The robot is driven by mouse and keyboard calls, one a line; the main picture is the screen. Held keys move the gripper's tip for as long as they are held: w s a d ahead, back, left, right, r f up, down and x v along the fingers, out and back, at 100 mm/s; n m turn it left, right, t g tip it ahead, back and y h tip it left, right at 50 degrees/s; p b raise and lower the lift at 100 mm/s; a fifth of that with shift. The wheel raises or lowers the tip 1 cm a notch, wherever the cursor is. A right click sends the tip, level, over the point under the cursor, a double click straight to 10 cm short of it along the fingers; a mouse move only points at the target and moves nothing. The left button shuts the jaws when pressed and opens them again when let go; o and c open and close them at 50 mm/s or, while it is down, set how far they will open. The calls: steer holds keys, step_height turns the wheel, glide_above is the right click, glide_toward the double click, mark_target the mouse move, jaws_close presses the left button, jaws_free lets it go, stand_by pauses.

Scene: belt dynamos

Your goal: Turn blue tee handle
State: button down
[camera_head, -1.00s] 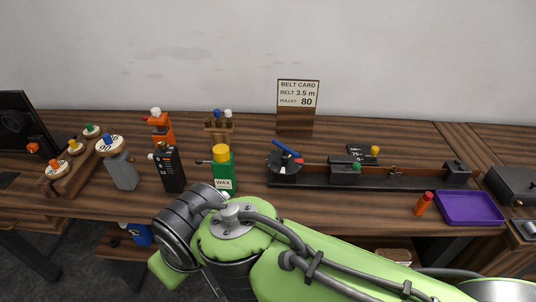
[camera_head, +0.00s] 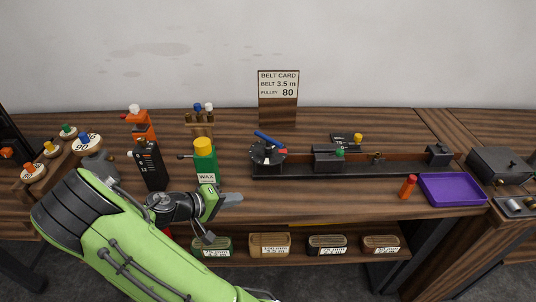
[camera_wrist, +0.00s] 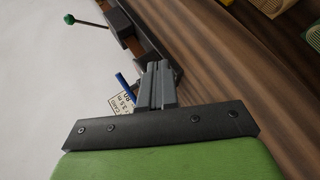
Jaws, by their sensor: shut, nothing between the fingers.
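The blue tee handle (camera_head: 269,140) sits on top of a dark round dial (camera_head: 266,155) at the left end of the long black rail fixture on the bench. In the wrist view the blue handle (camera_wrist: 124,82) shows as a short bar just left of the fingers, partly hidden behind them. My gripper (camera_head: 237,198) is shut and empty, pointing right, in front of the dial and apart from the handle. In the wrist view my shut fingers (camera_wrist: 157,75) cover part of the dial area.
A green WAX bottle (camera_head: 206,165) and a black bottle (camera_head: 151,165) stand left of the dial. A belt card (camera_head: 278,98) stands behind it. An orange-red cylinder (camera_head: 408,187) and a purple tray (camera_head: 452,189) lie to the right. Labelled tins (camera_head: 269,245) sit on the lower shelf.

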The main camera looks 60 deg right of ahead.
steer(key=d+n+h, duration=0.1)
steer(key=h, duration=0.1)
steer(key=w+d+n+h, duration=0.1)
steer(key=d+h, duration=0.1)
steer(key=d+n+h, duration=0.1)
steer(key=d+h, duration=0.1)
steer(key=h, duration=0.1)
steer(key=shift+w+d+g+b, duration=0.15)
steer(key=shift+d+g+b, duration=0.05)
steer(key=shift+g+b, duration=0.2)
steer(key=n+t+h, duration=0.1)
glide_toward(268, 139)
steer(key=s+d, duration=0.4)
steer(key=d, duration=0.1)
steer(key=shift+s+d, duration=0.3)
